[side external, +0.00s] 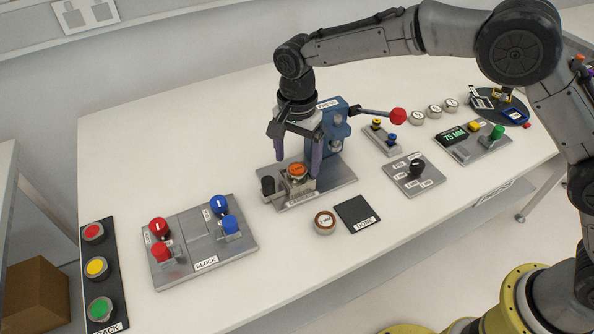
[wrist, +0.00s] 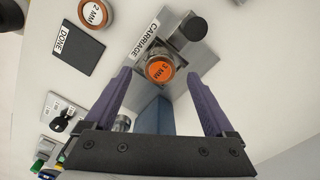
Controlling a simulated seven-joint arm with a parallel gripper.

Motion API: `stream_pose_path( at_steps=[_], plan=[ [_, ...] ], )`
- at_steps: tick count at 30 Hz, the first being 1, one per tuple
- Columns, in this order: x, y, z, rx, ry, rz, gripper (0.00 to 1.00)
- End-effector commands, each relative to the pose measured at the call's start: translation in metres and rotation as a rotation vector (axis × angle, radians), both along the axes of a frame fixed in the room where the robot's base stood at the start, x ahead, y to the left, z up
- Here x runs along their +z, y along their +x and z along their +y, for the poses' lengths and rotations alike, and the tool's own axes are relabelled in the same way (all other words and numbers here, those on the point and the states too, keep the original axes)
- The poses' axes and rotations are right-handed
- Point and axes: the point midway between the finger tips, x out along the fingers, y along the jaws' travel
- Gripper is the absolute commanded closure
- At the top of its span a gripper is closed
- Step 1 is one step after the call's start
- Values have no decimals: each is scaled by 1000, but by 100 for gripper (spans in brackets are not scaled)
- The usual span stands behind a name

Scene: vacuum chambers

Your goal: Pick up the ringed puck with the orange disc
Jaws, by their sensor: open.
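A metal puck with an orange disc on top (side external: 297,170) sits upright in the carriage at the front of the blue press. In the wrist view its orange top (wrist: 160,70) reads 3 MM. My gripper (side external: 296,167) is open, pointing down, with its purple fingers on either side of this puck. In the wrist view the fingertips (wrist: 158,76) also lie left and right of it, with gaps. I cannot tell how far down the fingers reach. A second puck (side external: 325,222), with a brown-orange ring, stands on the table; its label reads 2 MM in the wrist view (wrist: 94,12).
The blue press (side external: 334,122) with its red-knobbed lever (side external: 398,116) stands close behind my gripper. A black knob (side external: 267,186) is left of the orange puck. The dark DONE pad (side external: 357,214) lies front right. The BLOCK plate (side external: 198,240) is at left.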

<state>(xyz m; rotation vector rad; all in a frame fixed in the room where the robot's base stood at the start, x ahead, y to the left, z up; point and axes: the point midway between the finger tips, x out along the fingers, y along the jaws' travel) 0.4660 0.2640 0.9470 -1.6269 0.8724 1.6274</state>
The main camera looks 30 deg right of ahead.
Motion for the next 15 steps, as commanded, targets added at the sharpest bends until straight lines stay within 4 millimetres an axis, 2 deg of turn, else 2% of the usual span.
stream_pose_path(
  at_steps=[4, 12, 13, 15],
  plan=[
    [-17, 0, 0, 0, -1, 1, 11],
    [-20, 0, 0, 0, 0, 0, 11],
    [-20, 0, 0, 0, 0, 0, 13],
    [-20, 0, 0, 0, 0, 0, 25]
  ],
)
